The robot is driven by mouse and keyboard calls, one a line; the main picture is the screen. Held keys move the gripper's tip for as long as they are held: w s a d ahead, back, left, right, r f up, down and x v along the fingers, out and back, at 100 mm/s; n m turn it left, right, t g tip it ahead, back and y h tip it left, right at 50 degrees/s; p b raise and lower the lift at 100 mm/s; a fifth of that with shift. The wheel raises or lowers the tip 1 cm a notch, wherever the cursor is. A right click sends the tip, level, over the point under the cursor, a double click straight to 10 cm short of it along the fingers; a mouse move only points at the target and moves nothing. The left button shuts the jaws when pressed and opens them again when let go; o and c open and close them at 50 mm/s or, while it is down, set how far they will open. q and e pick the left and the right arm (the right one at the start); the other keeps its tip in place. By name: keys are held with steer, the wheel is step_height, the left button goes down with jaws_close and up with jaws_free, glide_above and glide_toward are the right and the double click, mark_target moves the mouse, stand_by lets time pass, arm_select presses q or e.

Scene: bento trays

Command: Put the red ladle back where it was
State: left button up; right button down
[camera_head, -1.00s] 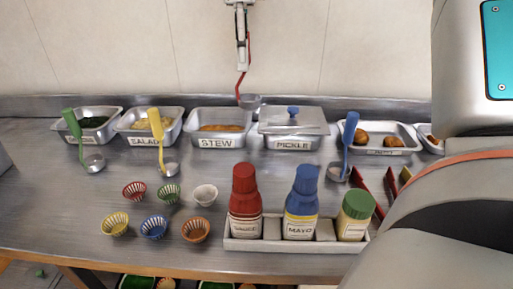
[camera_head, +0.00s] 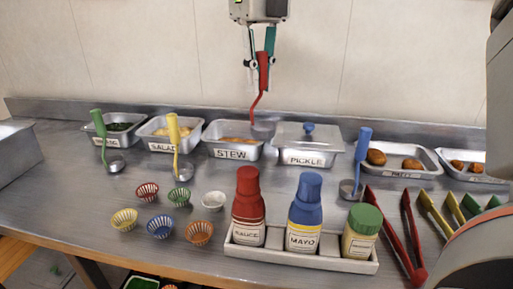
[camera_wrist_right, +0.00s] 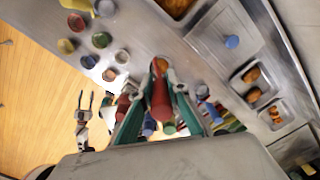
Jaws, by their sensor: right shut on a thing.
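My right gripper (camera_head: 262,60) is at the top centre of the head view, shut on the handle of the red ladle (camera_head: 262,85). The ladle hangs upright with its bowl (camera_head: 261,125) low, near the back right corner of the stew tray (camera_head: 233,154). I cannot tell whether the bowl touches anything. In the right wrist view the red handle (camera_wrist_right: 160,100) lies between the green-padded fingers (camera_wrist_right: 162,115). The stew tray is open with brown food in it. My left gripper (camera_wrist_right: 84,108) shows in the right wrist view, its fingers apart and empty.
The lidded pickle tray (camera_head: 308,159) stands right of the stew tray. Green (camera_head: 98,124), yellow (camera_head: 173,130) and blue (camera_head: 363,145) ladles stand at other trays. Small cups (camera_head: 160,227), a bottle rack (camera_head: 275,258) and red tongs (camera_head: 412,240) occupy the front.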

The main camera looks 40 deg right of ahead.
mark_target(260, 124)
step_height(260, 124, down, 9)
steer(key=shift+f+b, duration=0.1)
steer(key=shift+b, duration=0.6)
steer(key=shift+f, duration=0.65)
step_height(260, 124, down, 3)
steer(key=shift+r+b, duration=0.15)
steer(key=shift+b, duration=0.2)
steer(key=shift+f, duration=0.35)
steer(key=shift+r, duration=0.15)
steer(key=c, duration=2)
jaws_free()
steer(key=shift+f, duration=0.2)
arm_select(q)
steer(key=d+r, duration=0.1)
steer(key=w+d+r, duration=0.1)
steer(key=shift+d+n+t+h, duration=0.3)
steer(key=shift+n, duration=0.1)
arm_select(e)
steer(key=shift+o, duration=0.2)
